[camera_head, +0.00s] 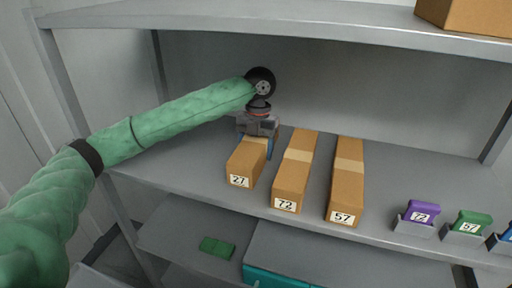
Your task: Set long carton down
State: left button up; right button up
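The carton's front sits a little back from the shelf edge or slightly above the shelf; I cannot tell which. My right gripper is not in view.
Long cartons 72 (291,175) and 57 (346,185) lie just to the right. Purple (422,211) and green (472,222) labelled items stand in grey holders further right. The shelf (180,160) is clear on the left. An overhead shelf (270,22) limits height.

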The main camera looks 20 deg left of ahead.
pick_arm(q)
jog(key=o, duration=1.2)
jog(key=shift+s, duration=0.1)
jog(key=shift+r, duration=0.25)
jog(key=r+b, duration=0.1)
jog(key=r, duration=0.2)
jog(key=w+r+b, duration=0.1)
jog(key=r, duration=0.2)
jog(key=r+b, duration=0.1)
jog(key=r, duration=0.3)
jog(key=shift+w, duration=0.35)
jog(key=shift+w+r+b, duration=0.1)
jog(key=shift+r+b, duration=0.25)
jog(key=shift+r, duration=0.4)
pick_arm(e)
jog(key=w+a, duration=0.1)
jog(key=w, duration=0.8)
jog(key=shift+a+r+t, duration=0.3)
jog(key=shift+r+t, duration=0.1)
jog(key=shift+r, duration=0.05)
